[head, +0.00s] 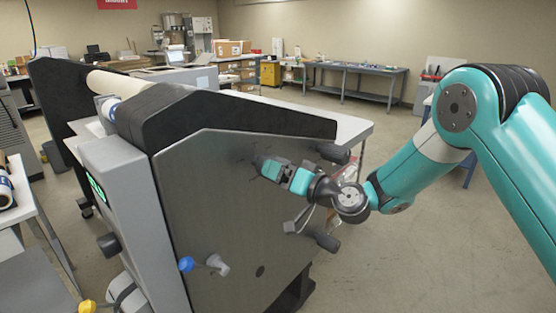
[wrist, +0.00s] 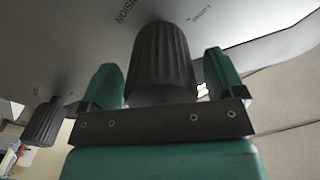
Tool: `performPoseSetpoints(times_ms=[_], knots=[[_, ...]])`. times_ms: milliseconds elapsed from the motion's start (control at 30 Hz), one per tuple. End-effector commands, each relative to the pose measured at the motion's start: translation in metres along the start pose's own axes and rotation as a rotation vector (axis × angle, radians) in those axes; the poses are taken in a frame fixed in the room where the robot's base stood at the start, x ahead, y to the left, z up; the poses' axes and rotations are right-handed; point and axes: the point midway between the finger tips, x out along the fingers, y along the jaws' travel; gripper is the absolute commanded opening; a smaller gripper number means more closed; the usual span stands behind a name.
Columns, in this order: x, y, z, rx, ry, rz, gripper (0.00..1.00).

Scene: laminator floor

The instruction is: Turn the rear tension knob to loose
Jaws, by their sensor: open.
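A ribbed black knob (wrist: 162,50) stands out from the grey side panel in the wrist view, with part of a label ending in "NSION" beside it. My gripper (head: 285,175) is at the laminator's side panel (head: 215,190) in the head view. Its two teal fingers are open, one on each side of the ribbed knob in the wrist view, with gaps visible between fingers and knob. In the head view the gripper largely hides this knob. I cannot tell from the label whether it is the rear one.
A second ribbed knob (wrist: 45,122) is at the left in the wrist view. In the head view black knobs stick out above (head: 333,152) and below (head: 322,240) my wrist. A blue knob (head: 186,264) and a grey lever (head: 217,264) sit lower on the panel. Floor at right is clear.

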Motion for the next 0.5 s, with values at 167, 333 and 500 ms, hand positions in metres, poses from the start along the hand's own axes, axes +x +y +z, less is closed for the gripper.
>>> performPoseSetpoints(times_ms=[167, 333, 500], knots=[[0.0119, -0.0009, -0.0003, 0.000, 0.000, -0.001, 0.88], [0.0132, 0.0001, 0.0003, 0.000, 0.001, 0.000, 0.88], [0.0129, 0.0001, 0.0004, 0.000, 0.001, 0.000, 0.74]])
